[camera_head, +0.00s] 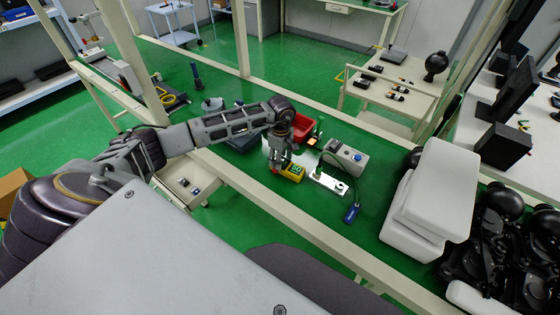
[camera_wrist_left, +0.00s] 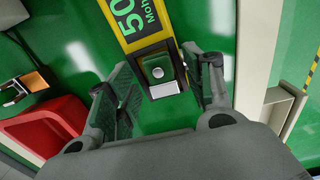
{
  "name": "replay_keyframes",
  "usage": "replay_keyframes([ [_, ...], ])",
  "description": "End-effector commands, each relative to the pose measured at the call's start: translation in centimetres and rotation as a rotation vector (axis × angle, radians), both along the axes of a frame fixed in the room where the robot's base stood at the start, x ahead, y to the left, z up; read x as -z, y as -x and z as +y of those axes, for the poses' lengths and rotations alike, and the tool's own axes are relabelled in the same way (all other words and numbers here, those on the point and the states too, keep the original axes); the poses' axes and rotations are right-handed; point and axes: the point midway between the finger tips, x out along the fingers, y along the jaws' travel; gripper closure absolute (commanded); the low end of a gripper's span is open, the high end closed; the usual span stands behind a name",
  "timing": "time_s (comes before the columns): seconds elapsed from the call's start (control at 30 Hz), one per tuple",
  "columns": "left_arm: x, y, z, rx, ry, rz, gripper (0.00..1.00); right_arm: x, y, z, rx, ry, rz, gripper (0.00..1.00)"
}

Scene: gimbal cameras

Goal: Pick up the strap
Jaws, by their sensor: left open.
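My left gripper (camera_head: 276,164) is over the green work surface (camera_head: 335,220), pointing down. In the left wrist view its two fingers (camera_wrist_left: 163,85) are spread apart and hold nothing. I cannot tell for certain which thing is the strap. A small blue item (camera_head: 351,214) with a thin dark cord lies to the right of the gripper and may be it. My right gripper is not in view.
A red bin (camera_head: 302,128) stands behind the gripper; it also shows in the left wrist view (camera_wrist_left: 50,125). A grey box with a blue knob (camera_head: 345,156) and a silver plate (camera_head: 328,183) are to the right. White blocks (camera_head: 432,190) and black parts crowd the right side.

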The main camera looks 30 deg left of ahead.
Motion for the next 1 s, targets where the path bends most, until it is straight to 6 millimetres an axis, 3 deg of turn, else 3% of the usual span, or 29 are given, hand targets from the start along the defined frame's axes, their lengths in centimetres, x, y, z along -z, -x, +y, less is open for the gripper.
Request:
replay_keyframes([
  [0.33, 0.1, 0.1, 0.0, 0.000, 0.000, 0.002, 0.48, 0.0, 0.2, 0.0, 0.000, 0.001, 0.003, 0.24],
  [0.67, 0.2, 0.1, 0.0, 0.001, 0.000, 0.003, 0.90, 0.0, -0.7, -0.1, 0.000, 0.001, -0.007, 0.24],
  [1.0, 0.3, 0.2, 0.0, 0.000, 0.000, 0.005, 0.93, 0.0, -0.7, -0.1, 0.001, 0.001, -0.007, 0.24],
])
